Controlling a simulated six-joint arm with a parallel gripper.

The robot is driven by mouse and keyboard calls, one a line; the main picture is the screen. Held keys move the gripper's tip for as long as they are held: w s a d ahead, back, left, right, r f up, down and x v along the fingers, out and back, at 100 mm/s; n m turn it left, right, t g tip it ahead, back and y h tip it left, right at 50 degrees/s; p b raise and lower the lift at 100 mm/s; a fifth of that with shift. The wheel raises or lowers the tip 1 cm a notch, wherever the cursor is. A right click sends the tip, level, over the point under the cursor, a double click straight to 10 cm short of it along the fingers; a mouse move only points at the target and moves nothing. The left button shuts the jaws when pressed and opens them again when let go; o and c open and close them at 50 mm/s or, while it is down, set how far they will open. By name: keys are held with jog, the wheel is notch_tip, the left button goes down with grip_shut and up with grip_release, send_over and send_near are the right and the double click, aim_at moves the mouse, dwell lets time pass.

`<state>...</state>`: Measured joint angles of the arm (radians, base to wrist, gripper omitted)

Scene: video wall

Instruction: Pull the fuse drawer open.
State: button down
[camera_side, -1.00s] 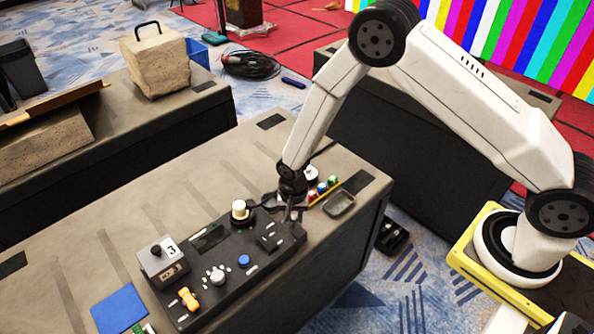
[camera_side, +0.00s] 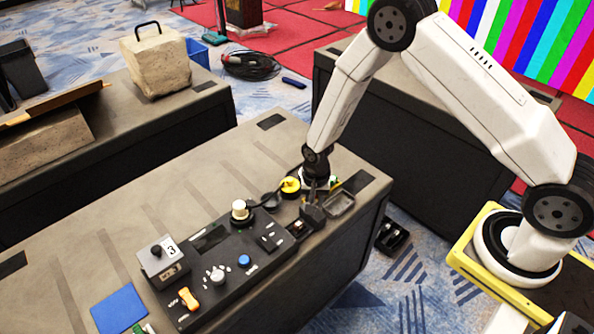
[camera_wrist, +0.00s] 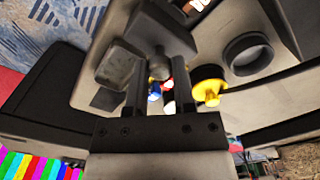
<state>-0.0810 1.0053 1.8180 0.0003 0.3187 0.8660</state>
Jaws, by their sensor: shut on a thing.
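The fuse drawer (camera_side: 298,228) stands out from the right end of the black control panel (camera_side: 225,262), with part of its inside showing in the side view. Its dark front block (camera_wrist: 152,28) is large in the wrist view. My gripper (camera_side: 314,197) is at the drawer's outer end, right of the panel. In the wrist view my gripper (camera_wrist: 160,72) has its two fingers closed on the drawer's grey knob (camera_wrist: 159,62). Small light items (camera_wrist: 196,5) show in the drawer at the top of that view.
A grey tray (camera_side: 340,203) lies just right of my gripper. A yellow round part (camera_side: 290,185) and a black ring (camera_side: 270,200) lie behind the drawer. The panel carries a white knob (camera_side: 239,209), a blue button (camera_side: 244,261) and an orange switch (camera_side: 188,299).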

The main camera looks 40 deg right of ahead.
jog(key=shift+c, duration=2.2)
grip_release()
jog(key=shift+r, duration=3.9)
jog(key=shift+r, duration=0.1)
